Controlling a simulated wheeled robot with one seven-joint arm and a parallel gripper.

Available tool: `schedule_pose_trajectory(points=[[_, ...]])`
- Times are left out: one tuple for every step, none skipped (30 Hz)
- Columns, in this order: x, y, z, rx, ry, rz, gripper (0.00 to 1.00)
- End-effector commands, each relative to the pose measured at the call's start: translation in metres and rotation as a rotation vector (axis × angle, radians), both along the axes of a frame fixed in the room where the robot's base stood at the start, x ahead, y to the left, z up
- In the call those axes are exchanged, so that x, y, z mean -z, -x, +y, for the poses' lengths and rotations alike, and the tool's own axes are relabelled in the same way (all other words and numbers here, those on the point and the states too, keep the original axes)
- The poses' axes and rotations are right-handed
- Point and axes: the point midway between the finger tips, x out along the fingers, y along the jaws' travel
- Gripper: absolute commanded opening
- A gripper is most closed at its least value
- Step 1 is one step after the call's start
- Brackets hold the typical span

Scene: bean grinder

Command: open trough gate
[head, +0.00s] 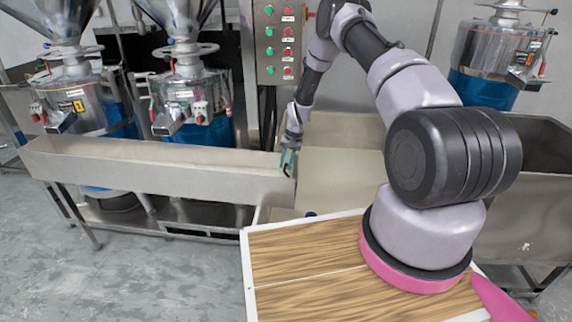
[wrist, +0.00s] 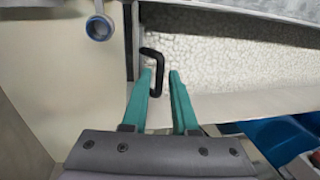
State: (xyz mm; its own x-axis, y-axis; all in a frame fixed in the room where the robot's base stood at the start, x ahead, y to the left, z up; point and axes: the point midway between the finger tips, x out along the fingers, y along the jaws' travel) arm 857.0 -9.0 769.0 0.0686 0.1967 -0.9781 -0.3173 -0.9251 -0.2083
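The long metal trough (head: 150,170) runs across the left of the head view, and its pale inside (wrist: 215,60) shows in the wrist view. In the wrist view a dark upright edge at the trough's end, which looks like the gate (wrist: 134,40), carries a black bent handle (wrist: 158,62). My gripper (head: 289,160) is at the trough's right end. In the wrist view its teal fingers (wrist: 160,73) are apart, with the handle's lower part between their tips, nearer the left finger. I see no firm grip on it. The handle is too small to make out in the head view.
Two grinders (head: 190,100) with blue lower parts stand behind the trough. A control panel (head: 278,40) with buttons stands behind my arm. A metal bin (head: 530,190) is at right. A small blue-rimmed ring (wrist: 98,28) lies left of the gate. Grey floor is clear at front left.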

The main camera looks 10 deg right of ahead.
Motion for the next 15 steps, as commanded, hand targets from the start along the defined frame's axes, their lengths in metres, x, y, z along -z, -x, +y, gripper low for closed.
schedule_pose_trajectory(points=[[0.0020,0.0001,0.0005,0.000,0.000,0.000,0.27],[0.0024,0.0001,0.0006,0.000,0.000,0.000,0.27],[0.0027,0.0001,0.0006,0.000,0.000,0.000,0.27],[0.0028,0.0001,0.0008,0.000,0.000,0.000,0.27],[0.0027,0.0001,0.0007,0.000,0.000,0.000,0.27],[0.0026,0.0001,0.0007,0.000,0.000,0.000,0.27],[0.0025,0.0001,0.0006,0.000,0.000,0.000,0.27],[0.0025,0.0001,0.0006,0.000,0.000,0.000,0.27],[0.0024,0.0001,0.0006,0.000,0.000,0.000,0.23],[0.0024,0.0001,0.0006,0.000,0.000,0.000,0.12],[0.0023,0.0001,0.0006,0.000,0.000,0.000,0.01],[0.0023,0.0001,0.0006,0.000,0.000,0.000,0.00],[0.0023,0.0001,0.0006,0.000,0.000,0.000,0.00],[0.0022,0.0000,0.0005,0.000,0.000,0.000,0.00],[0.0022,0.0001,0.0005,0.000,0.000,0.000,0.00]])
